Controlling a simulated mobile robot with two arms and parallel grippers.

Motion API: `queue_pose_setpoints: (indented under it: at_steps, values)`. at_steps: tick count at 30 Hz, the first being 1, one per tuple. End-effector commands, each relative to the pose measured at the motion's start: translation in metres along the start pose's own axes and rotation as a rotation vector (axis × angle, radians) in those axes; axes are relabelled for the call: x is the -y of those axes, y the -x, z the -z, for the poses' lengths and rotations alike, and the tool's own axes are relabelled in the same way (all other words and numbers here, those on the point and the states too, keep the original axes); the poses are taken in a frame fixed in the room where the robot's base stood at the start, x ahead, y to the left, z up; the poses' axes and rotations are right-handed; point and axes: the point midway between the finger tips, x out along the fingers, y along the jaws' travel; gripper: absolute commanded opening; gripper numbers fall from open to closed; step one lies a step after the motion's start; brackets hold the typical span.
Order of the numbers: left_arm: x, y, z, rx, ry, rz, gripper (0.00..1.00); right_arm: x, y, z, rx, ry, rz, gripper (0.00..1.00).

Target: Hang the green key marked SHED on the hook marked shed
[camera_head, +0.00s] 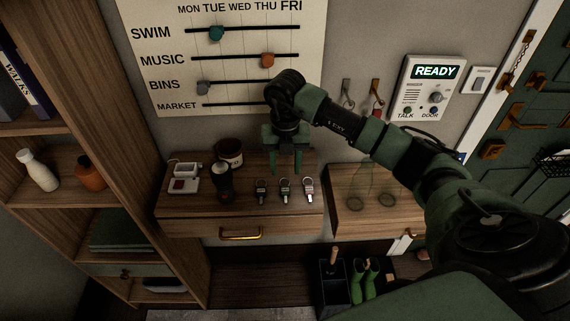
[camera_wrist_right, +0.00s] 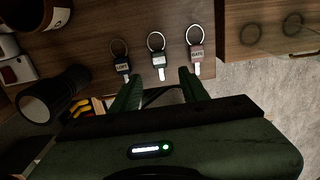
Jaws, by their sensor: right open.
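Three keys with rings and small tags lie in a row on the wooden bench top: a left key (camera_head: 261,191) with a dark tag, a middle key (camera_head: 285,191) with a greyish tag, and a right key (camera_head: 309,190) with a reddish tag. No tag looks clearly green and I cannot read SHED. My right gripper (camera_head: 287,170) is open and empty, pointing down above the bench near the keys. In the right wrist view the middle key (camera_wrist_right: 158,58) lies between the fingertip directions, just beyond them. Wall hooks (camera_head: 347,92) show left of the panel; their labels are unreadable. My left gripper is out of view.
A dark torch-like cylinder (camera_head: 222,184), a dark mug (camera_head: 229,152) and a white device (camera_head: 184,185) stand left of the keys. A red item (camera_head: 377,107) hangs on the right hook. A READY panel (camera_head: 425,88) is beside it. My right arm crosses before the wall.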

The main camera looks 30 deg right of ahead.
Motion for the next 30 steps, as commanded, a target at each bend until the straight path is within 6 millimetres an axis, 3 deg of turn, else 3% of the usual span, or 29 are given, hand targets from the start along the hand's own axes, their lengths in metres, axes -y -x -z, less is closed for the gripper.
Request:
queue_pose_setpoints:
  at_steps: [21,30]
  values:
    - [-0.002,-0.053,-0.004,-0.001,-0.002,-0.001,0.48,-0.001,-0.075,0.000,-0.001,0.001,-0.002,0.45]
    - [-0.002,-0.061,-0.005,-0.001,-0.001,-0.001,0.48,-0.001,-0.087,0.000,-0.001,0.001,-0.003,0.45]
